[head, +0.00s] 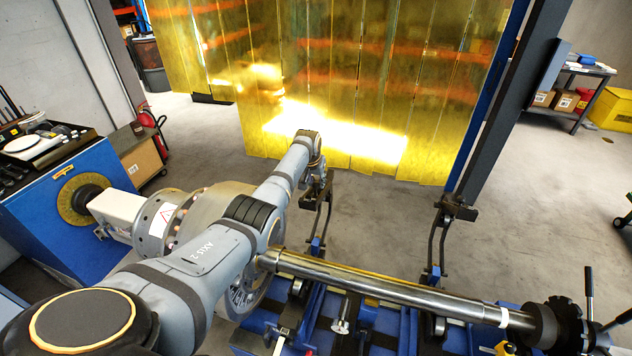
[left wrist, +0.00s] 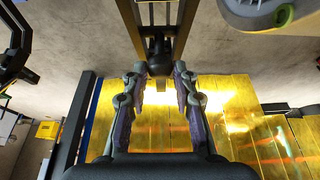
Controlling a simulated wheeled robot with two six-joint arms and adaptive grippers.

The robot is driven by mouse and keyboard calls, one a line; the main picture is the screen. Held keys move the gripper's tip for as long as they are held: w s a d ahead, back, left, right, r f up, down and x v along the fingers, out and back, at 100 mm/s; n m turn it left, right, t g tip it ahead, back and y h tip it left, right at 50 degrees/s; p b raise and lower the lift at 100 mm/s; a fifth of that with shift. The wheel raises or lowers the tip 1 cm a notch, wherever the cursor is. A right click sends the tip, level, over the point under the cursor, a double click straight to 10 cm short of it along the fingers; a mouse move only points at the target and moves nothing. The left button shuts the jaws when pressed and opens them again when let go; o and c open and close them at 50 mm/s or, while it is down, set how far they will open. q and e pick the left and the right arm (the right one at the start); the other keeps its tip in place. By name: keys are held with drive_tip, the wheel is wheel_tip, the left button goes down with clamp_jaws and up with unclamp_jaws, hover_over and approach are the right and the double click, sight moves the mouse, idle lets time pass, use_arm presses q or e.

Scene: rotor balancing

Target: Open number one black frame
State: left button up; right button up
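Two black frames with bent bars stand up from the blue balancing machine. The nearer-left black frame (head: 319,221) is upright beside the rotor shaft, and its top is partly hidden by my left gripper (head: 318,172). The other black frame (head: 440,240) stands upright to the right; it also shows at the left edge of the left wrist view (left wrist: 16,60). In the left wrist view my left gripper (left wrist: 159,72) is open. The dark end of the left black frame (left wrist: 158,45) lies between and just beyond its fingertips; contact cannot be told. My right gripper is not in view.
A steel rotor shaft (head: 385,284) lies across the blue machine (head: 262,341). A yellow strip curtain (head: 345,85) hangs behind the frames, with a dark post (head: 510,100) at its right. Bare grey floor (head: 385,205) lies between curtain and machine.

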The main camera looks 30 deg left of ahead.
use_arm(q)
drive_tip(key=o, duration=0.4)
drive_tip(key=shift+c, duration=0.2)
drive_tip(key=v, duration=1.2)
drive_tip(key=shift+s, duration=0.15)
